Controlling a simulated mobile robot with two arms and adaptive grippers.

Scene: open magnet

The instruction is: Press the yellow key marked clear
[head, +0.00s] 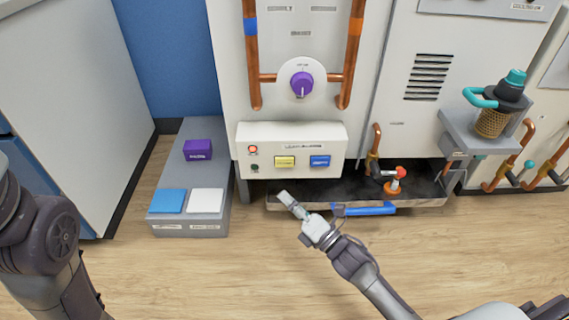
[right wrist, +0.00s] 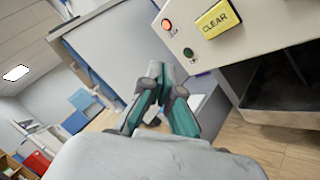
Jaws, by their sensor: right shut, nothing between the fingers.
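The yellow key marked CLEAR (head: 284,162) is on the front of a white control box (head: 250,136), to the left of a blue key (head: 319,161). In the right wrist view the yellow key (right wrist: 219,20) shows at the upper right, its lettering readable. My right gripper (head: 284,197) is shut and empty, below and in front of the box, apart from the key. In the right wrist view its fingers (right wrist: 160,72) are together, to the lower left of the key. My left arm shows at the left edge of the head view, but its gripper is out of view.
A red lamp (head: 253,150) and a dark green button (head: 255,168) sit left of the yellow key. A purple knob (head: 302,84) and copper pipes (head: 253,60) are above. A blue handle (head: 364,210) is on the tray below. A grey bench (head: 190,231) stands left.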

